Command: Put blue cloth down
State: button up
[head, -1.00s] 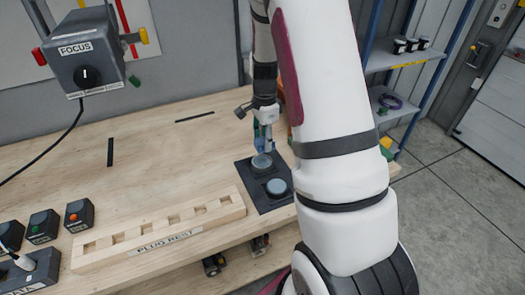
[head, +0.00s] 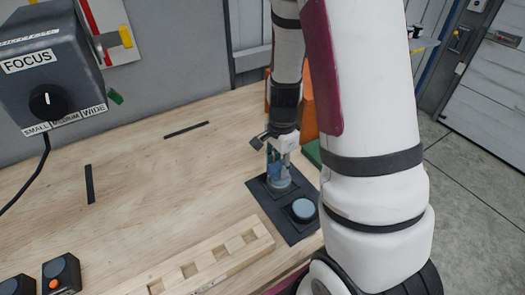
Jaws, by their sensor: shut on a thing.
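My gripper (head: 277,172) points down over the dark tray (head: 262,200) on the wooden bench, at its far round place. The gripper is shut on the blue cloth (head: 276,170), of which a small blue part shows between the fingers. The cloth is right above or touching a pale blue-grey round piece; I cannot tell which. A second round piece (head: 304,209) lies uncovered in the nearer place of the tray. My arm hides the area to the right of the tray.
A wooden rack with square slots (head: 205,266) lies in front of the tray. A grey FOCUS box (head: 45,75) hangs at the upper left. A black box with an orange button (head: 61,273) is at lower left. The middle of the bench is mostly clear.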

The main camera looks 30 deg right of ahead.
send_over(261, 159)
jog(key=shift+f, duration=0.55)
notch_tip(261, 159, down, 2)
jog(key=shift+f+p, duration=0.15)
jog(key=shift+p, duration=0.4)
jog(key=shift+a+f, duration=0.1)
jog(key=shift+f, duration=0.45)
jog(key=shift+f, duration=0.15)
jog(key=o, duration=1.3)
